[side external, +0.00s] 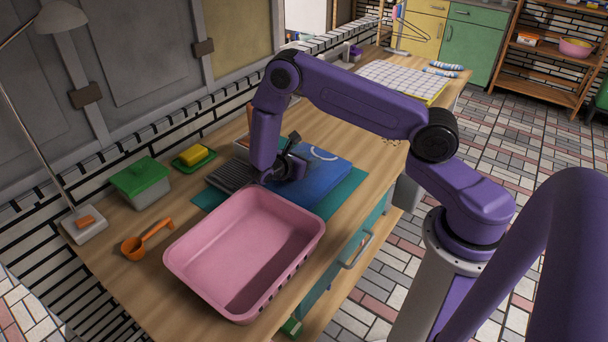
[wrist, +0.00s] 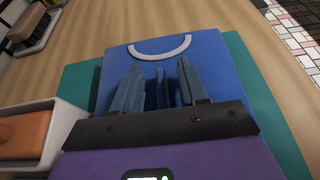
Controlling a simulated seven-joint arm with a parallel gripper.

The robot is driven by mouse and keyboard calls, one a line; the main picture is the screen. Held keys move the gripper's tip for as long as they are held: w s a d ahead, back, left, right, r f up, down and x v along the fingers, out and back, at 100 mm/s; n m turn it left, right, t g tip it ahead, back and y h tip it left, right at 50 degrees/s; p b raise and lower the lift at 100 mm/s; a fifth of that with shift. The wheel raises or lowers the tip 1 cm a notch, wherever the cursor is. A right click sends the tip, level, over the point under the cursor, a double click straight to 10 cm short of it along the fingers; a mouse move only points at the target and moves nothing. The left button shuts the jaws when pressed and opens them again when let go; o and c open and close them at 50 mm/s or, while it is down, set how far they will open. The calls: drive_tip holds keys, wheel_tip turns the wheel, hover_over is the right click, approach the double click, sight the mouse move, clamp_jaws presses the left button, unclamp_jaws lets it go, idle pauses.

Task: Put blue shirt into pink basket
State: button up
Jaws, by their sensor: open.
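The blue shirt (side external: 327,176) lies folded flat on a teal mat (side external: 348,190), with a pale curved collar line near its far end. It also shows in the wrist view (wrist: 205,58), with the white collar arc ahead of my fingers. My gripper (side external: 290,170) is at the shirt's left part in the side view. In the wrist view its fingers (wrist: 158,85) are open over the shirt; I cannot tell whether they touch the cloth. The pink basket (side external: 238,255) stands empty on the table, in front of the shirt and to its left.
A dark ribbed item (side external: 232,176) lies left of my gripper. A green-lidded box (side external: 140,182), a yellow block on a green dish (side external: 194,155) and an orange scoop (side external: 146,241) stand at left. A white tray with an orange block (wrist: 30,135) sits beside the mat.

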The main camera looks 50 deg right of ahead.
clamp_jaws()
drive_tip(key=shift+r, duration=0.1)
drive_tip(key=shift+r, duration=0.55)
wheel_tip(320, 180, up, 2)
drive_tip(key=s+a+r, duration=0.4)
drive_tip(key=s+r, duration=0.6)
drive_tip(key=s, duration=0.3)
drive_tip(key=w+a+r+n+t+y, duration=0.8)
drive_tip(key=n+t, duration=0.5)
drive_tip(key=n, duration=0.2)
drive_tip(key=w+r+y, duration=0.1)
drive_tip(key=w+r, duration=0.1)
drive_tip(key=w, duration=0.1)
drive_tip(key=shift+w+a, duration=0.3)
